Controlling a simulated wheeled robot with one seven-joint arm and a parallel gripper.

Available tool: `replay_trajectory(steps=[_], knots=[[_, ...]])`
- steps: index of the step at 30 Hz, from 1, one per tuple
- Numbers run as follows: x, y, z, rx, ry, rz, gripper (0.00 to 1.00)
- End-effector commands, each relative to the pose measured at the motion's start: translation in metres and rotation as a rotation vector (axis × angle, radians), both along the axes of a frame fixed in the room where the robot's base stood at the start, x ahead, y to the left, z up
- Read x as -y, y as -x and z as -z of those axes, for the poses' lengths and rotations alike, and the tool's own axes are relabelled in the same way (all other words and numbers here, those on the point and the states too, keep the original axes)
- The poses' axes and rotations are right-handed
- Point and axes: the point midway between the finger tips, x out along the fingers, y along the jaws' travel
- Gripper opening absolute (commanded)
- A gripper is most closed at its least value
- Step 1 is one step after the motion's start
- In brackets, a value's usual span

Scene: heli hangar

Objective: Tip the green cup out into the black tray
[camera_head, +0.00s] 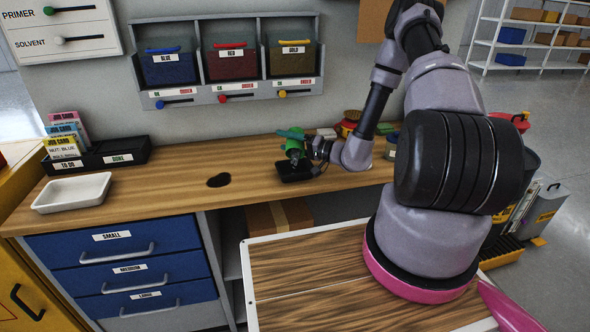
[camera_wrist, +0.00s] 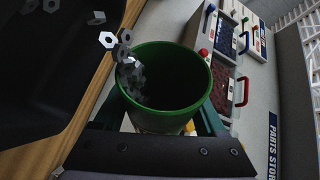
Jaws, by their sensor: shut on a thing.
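The green cup (camera_head: 294,147) is held tilted over the black tray (camera_head: 293,172) on the wooden bench. In the wrist view the cup (camera_wrist: 190,68) has its open mouth toward the camera. Metal hex nuts (camera_wrist: 131,78) lie along its inner wall, and several are out past the rim in the air. The black tray (camera_wrist: 45,60) fills the left of the wrist view, with a few nuts over it. My gripper (camera_head: 306,147) is shut on the cup, with a finger on either side of it. The tray's inside is mostly too dark to make out.
A white tray (camera_head: 72,193) and a black card holder (camera_head: 97,155) stand on the bench's left. A dark hole (camera_head: 219,180) opens in the bench top left of the black tray. Small containers (camera_head: 350,122) stand behind my arm. Blue, red and gold bins (camera_head: 231,62) hang on the wall.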

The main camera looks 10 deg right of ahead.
Motion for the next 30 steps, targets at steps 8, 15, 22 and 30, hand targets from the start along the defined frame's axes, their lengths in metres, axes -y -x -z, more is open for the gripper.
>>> replay_trajectory(steps=[8,15,22,30], knots=[[0.0000,-0.0025,0.0014,-0.047,-0.013,-0.001,0.08],[0.0006,-0.0032,0.0030,-0.072,-0.020,0.000,0.08],[0.0005,-0.0023,0.0018,-0.048,-0.014,0.000,0.08],[0.0002,-0.0009,0.0007,-0.020,-0.006,0.000,0.08]])
